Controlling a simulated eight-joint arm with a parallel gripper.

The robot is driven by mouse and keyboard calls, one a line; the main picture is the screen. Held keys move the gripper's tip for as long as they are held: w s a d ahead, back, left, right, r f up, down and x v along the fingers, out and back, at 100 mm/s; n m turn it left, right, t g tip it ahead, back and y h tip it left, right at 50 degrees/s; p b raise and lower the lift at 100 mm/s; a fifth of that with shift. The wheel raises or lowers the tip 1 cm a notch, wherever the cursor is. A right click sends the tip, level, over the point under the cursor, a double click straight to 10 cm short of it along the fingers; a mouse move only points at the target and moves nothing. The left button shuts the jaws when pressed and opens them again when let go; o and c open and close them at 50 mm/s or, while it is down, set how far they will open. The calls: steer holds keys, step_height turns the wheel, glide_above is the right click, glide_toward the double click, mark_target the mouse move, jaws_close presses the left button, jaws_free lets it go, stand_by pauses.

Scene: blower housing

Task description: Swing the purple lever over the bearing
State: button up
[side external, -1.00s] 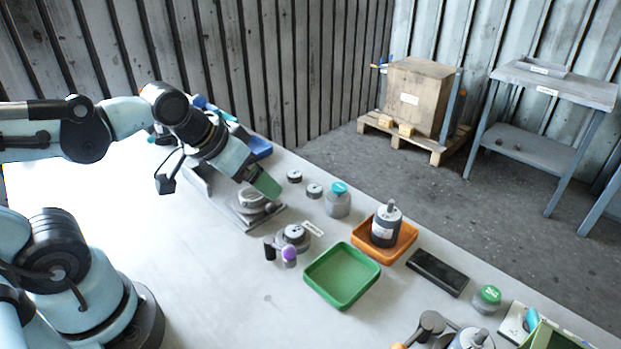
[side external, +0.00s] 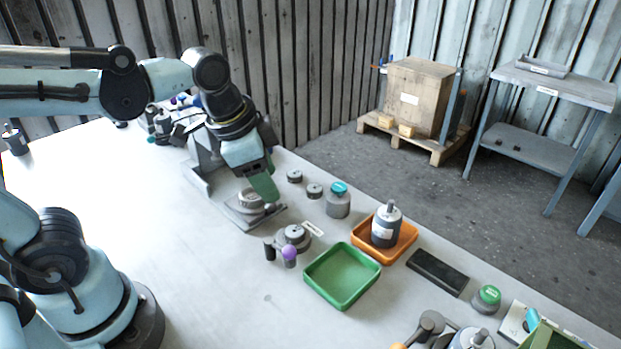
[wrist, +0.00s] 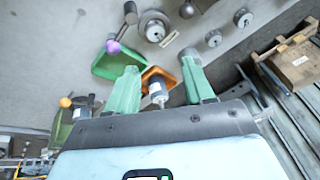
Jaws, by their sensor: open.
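The purple knob of the lever (side external: 289,253) stands beside a round grey part with a light disc on top (side external: 296,235) and a dark upright post (side external: 269,247). In the wrist view the purple knob (wrist: 113,47) is at the end of a rod, with the round part (wrist: 154,26) to its right, apart from the knob. I cannot tell for sure which part is the bearing. My gripper (side external: 266,192) is above a grey ringed fixture (side external: 240,216), behind and left of the lever. Its green fingers also show in the wrist view (wrist: 159,65), apart and empty.
A green tray (side external: 319,296) lies just right of the lever. A teal-topped jar (side external: 338,201) and small discs (side external: 314,191) stand right of my gripper.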

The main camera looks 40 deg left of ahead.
mark_target(290, 247)
steer(key=w+d+r+m+g, duration=0.15)
steer(key=d+m+g, duration=0.5)
steer(key=m, duration=0.65)
steer(key=shift+y, duration=0.4)
steer(key=x, duration=1.2)
steer(key=shift+d, duration=0.3)
jaws_close()
